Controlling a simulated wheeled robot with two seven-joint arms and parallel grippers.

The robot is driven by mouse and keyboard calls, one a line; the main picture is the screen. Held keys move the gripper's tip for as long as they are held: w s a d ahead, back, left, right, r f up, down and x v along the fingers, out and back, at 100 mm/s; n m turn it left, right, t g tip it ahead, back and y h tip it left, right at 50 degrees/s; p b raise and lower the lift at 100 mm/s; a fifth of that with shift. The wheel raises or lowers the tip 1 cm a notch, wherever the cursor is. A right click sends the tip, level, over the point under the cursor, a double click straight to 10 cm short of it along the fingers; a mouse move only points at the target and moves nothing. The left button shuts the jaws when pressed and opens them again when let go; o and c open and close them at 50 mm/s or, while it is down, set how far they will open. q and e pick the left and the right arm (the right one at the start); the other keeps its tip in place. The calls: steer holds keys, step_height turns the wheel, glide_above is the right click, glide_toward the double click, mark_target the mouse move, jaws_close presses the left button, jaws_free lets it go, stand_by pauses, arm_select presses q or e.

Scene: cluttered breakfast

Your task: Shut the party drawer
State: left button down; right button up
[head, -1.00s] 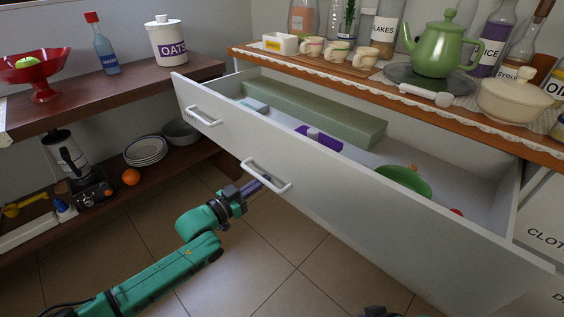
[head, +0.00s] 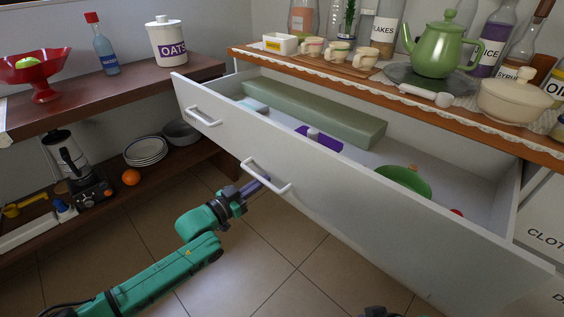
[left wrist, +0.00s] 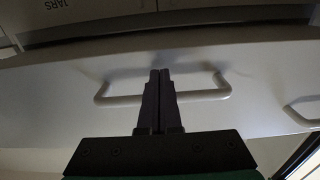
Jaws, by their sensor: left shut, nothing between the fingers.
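The open drawer, with a pale front (head: 350,215) and two white bar handles, stands pulled far out below the counter. I take it for the party drawer; I cannot read a label on it. My left gripper (head: 264,181) is shut and empty at the lower handle (head: 280,189). In the left wrist view, its closed fingers (left wrist: 160,75) overlap the middle of the handle (left wrist: 205,95), tips close to the drawer front (left wrist: 265,80). I cannot tell whether they touch.
Inside the drawer lie a long green box (head: 315,110), a purple item (head: 328,140) and a green round item (head: 405,181). The counter above holds a green teapot (head: 436,50), cups and a cream pot (head: 512,97). The tiled floor (head: 275,255) before the drawer is clear.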

arm_select(q)
steer(key=shift+w+d, duration=0.1)
steer(key=shift+w, duration=0.05)
arm_select(e)
steer(key=shift+f, duration=0.1)
stand_by(0.4)
arm_select(q)
steer(key=shift+b+x, duration=0.55)
steer(key=shift+x, duration=0.25)
arm_select(e)
steer(key=shift+f, duration=0.45)
arm_select(q)
steer(key=shift+d, duration=0.1)
arm_select(e)
steer(key=shift+r, duration=0.1)
